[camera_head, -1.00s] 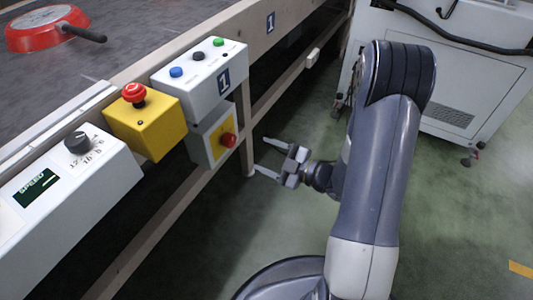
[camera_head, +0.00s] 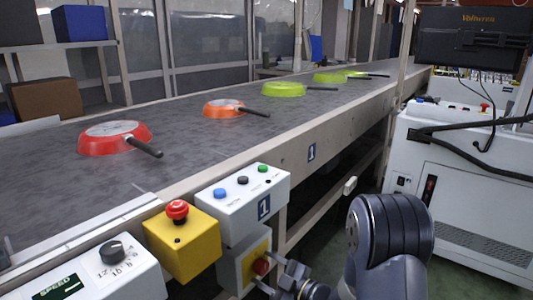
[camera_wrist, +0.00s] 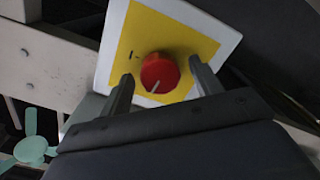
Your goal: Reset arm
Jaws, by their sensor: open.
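My gripper (camera_wrist: 160,72) is open, with its two fingers apart in the wrist view. A red rotary knob (camera_wrist: 160,73) on a yellow and white switch box (camera_wrist: 188,32) shows between the fingers; I cannot tell whether they touch it. In the head view my gripper (camera_head: 268,275) is at the bottom edge, just right of the red knob (camera_head: 261,266), partly cut off by the frame. My arm (camera_head: 390,240) rises at the lower right.
The conveyor (camera_head: 200,150) carries red, orange and green pans. On its front side are a yellow emergency-stop box (camera_head: 185,250), a white button box (camera_head: 235,205) and a speed panel (camera_head: 100,280). A white machine cabinet (camera_head: 470,190) stands at right, behind my arm.

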